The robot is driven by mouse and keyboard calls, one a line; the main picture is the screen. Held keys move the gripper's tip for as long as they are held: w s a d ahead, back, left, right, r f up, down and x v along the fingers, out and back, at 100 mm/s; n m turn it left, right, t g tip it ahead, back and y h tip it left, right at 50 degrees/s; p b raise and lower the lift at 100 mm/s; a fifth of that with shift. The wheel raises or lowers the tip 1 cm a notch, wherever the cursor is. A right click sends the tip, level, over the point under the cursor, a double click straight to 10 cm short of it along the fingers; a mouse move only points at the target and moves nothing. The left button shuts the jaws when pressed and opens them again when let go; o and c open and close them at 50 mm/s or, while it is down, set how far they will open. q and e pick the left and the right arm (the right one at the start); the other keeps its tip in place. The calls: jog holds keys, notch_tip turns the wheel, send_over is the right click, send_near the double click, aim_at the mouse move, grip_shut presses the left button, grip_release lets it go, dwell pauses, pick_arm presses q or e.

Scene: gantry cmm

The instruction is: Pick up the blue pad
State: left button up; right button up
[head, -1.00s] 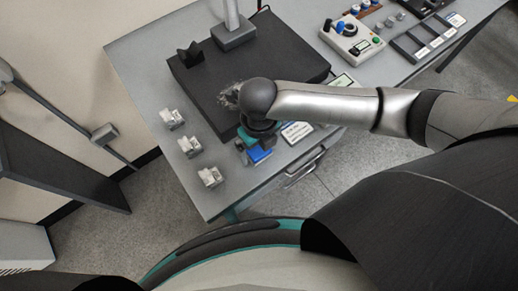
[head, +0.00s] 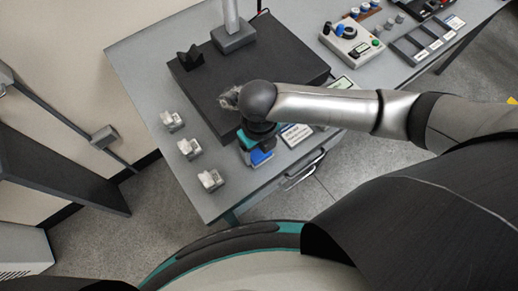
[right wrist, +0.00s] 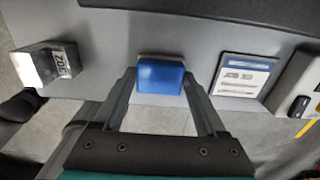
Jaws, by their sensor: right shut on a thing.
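The blue pad (right wrist: 160,77) is a small block with a pale strip along its far edge. In the right wrist view it sits between the two fingertips of my right gripper (right wrist: 159,82), which is shut on it. In the head view the blue pad (head: 260,157) shows at the table's front edge, partly covered by my right gripper (head: 257,152) and wrist. I cannot tell whether it touches the table. My left gripper is not in view.
The grey table (head: 150,75) carries a dark slab (head: 290,60) behind my right wrist. Several white-grey blocks (head: 190,147) stand left of the pad. A label card (head: 295,134) lies to its right. A control box (head: 350,40) is at the back right.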

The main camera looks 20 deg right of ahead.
aim_at(259, 152)
notch_tip(259, 152, up, 20)
jog(key=p, duration=0.3)
jog(key=shift+p, duration=0.4)
